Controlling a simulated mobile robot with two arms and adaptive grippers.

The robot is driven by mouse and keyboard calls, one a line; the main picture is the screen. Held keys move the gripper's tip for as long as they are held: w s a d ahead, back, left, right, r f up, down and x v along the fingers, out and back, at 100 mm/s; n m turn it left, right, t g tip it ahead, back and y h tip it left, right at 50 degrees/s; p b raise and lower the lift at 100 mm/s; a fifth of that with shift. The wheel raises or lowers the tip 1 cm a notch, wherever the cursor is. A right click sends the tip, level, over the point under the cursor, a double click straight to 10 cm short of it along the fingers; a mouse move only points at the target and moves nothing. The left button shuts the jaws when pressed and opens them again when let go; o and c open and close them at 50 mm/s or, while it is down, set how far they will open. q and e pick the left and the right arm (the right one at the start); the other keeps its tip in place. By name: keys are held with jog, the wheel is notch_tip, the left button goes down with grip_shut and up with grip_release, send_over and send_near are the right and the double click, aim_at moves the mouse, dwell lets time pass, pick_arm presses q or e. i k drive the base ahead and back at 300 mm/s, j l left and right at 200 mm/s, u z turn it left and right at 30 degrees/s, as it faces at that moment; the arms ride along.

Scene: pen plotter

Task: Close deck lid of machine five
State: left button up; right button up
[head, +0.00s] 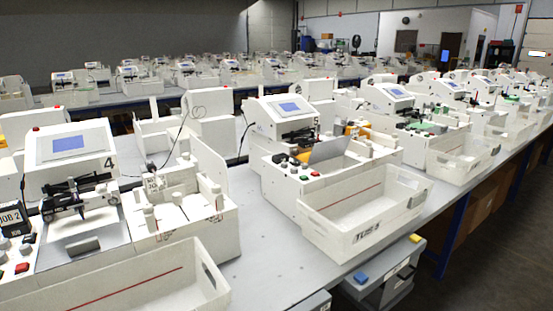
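Machine five (283,118) is a white pen plotter with a blue screen, standing on the bench at the centre of the head view. Its deck lid looks to be the grey panel (329,149) that stands up at a tilt above the deck, so it appears open. The panel hides part of the deck behind it. Coloured buttons (293,170) are on the left front of the machine. Neither of my grippers is in view.
A white tray (352,240) marked 5 stands in front of machine five. Machine four (68,146) is at the left, with another white tray (120,278) before it. Bare bench (262,262) lies between the trays. More machines line the bench to the right.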

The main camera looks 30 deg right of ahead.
aim_at(331, 147)
jog(key=i+j+z, duration=0.15)
jog(key=z, duration=0.25)
jog(key=i+j+z, duration=0.2)
jog(key=z, duration=0.2)
jog(key=i+j+z, duration=0.2)
jog(key=z, duration=0.45)
